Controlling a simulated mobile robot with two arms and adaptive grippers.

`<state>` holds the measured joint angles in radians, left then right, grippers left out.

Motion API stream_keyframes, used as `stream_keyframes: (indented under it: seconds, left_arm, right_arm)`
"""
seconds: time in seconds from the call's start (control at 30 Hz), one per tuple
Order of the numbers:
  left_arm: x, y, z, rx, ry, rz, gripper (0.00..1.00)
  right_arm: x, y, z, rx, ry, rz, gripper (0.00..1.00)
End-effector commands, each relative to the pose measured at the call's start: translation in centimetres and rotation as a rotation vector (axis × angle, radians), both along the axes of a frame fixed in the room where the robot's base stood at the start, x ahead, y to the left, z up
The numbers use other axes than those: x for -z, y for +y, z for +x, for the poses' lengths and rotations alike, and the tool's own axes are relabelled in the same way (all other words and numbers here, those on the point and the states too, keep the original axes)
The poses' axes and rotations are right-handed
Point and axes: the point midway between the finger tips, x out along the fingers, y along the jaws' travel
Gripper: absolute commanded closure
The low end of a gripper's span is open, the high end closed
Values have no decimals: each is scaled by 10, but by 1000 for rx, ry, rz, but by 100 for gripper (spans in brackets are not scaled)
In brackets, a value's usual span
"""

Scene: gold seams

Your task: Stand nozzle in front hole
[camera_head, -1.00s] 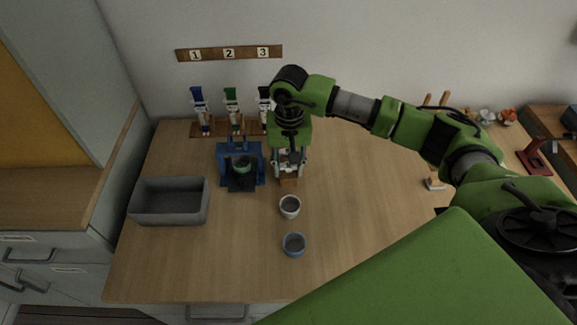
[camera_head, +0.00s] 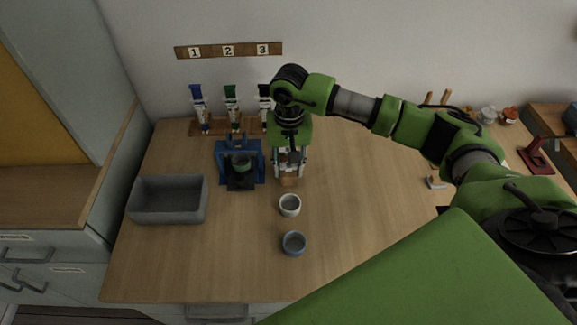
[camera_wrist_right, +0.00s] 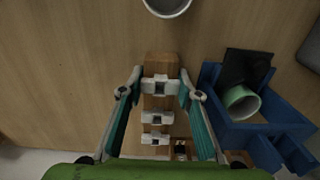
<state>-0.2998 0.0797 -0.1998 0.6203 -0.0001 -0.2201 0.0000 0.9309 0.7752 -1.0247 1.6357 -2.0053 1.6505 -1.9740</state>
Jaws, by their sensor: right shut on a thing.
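A wooden block (camera_wrist_right: 161,66) carries a row of white pieces with dark square centres. In the head view the block (camera_head: 288,182) stands on the table, partly covered by my right gripper. My right gripper (camera_wrist_right: 162,83) points down over the block, its fingers with teal insides on either side of it. Its fingertips close on the white piece (camera_wrist_right: 160,93) at the block's end nearest the cups. I cannot tell the nozzle apart from this white piece, nor whether its lower end is in a hole. My left gripper is not in view.
A blue stand (camera_head: 255,177) with a green-rimmed cup is close beside the block. A white cup (camera_head: 290,210) and a blue-grey cup (camera_head: 293,249) stand in front. A grey tray (camera_head: 167,218) is at left. Capped tubes (camera_head: 232,108) stand behind. Table is clear right of the cups.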

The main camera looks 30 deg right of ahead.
Motion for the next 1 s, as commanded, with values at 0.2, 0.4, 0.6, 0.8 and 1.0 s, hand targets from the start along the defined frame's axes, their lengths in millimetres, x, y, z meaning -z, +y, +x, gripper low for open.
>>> stream_keyframes:
  seconds: [0.2,0.4,0.6,0.8,1.0]
  left_arm:
    - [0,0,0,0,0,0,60]
    - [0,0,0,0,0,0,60]
    - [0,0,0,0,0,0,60]
    - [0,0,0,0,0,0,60]
    - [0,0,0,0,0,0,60]
  right_arm:
    - [0,0,0,0,0,0,81]
    - [0,0,0,0,0,0,61]
    - [0,0,0,0,-1,0,49]
    - [0,0,0,0,0,1,49]
    - [-1,0,0,0,0,1,49]
